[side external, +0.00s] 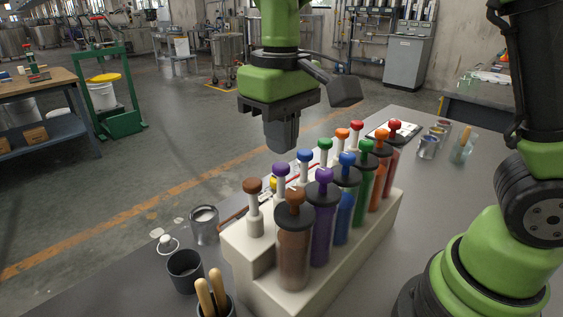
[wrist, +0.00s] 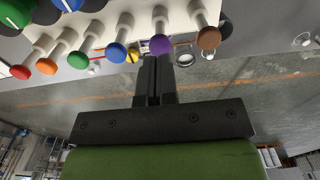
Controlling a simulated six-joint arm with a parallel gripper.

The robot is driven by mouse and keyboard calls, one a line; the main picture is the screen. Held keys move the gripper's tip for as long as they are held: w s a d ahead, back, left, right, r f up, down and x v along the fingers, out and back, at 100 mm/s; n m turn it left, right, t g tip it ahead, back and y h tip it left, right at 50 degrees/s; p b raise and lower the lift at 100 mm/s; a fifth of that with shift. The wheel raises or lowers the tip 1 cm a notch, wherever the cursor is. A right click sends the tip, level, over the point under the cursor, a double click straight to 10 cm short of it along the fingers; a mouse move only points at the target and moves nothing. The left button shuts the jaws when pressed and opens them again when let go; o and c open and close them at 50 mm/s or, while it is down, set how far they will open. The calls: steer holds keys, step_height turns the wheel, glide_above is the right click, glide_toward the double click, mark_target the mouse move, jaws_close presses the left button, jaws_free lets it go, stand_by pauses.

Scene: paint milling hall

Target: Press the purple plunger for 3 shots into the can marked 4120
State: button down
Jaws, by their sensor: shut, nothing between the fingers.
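The purple plunger (side external: 280,169) stands in a row of coloured plungers on the cream dispenser rack (side external: 225,240). Its round knob also shows in the wrist view (wrist: 161,45), just beyond the fingertips. My gripper (side external: 282,148) is shut and empty, pointing down a little above the purple knob in the side view; its fingers also show in the wrist view (wrist: 153,72). Whether it touches the knob is hard to tell. An open can (side external: 204,224) with pale contents stands beside the rack's left end. No 4120 marking is readable; the space under the purple plunger is mostly hidden.
Brown (side external: 252,186) and blue (side external: 305,156) plungers flank the purple one closely. Tall paint cylinders with coloured knobs, including a purple cylinder (side external: 323,225), line the near side.

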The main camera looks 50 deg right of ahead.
mark_target(281, 165)
stand_by(0.3)
steer(key=shift+f, duration=2.15)
steer(key=shift+r, duration=2.2)
steer(key=shift+r, duration=2.5)
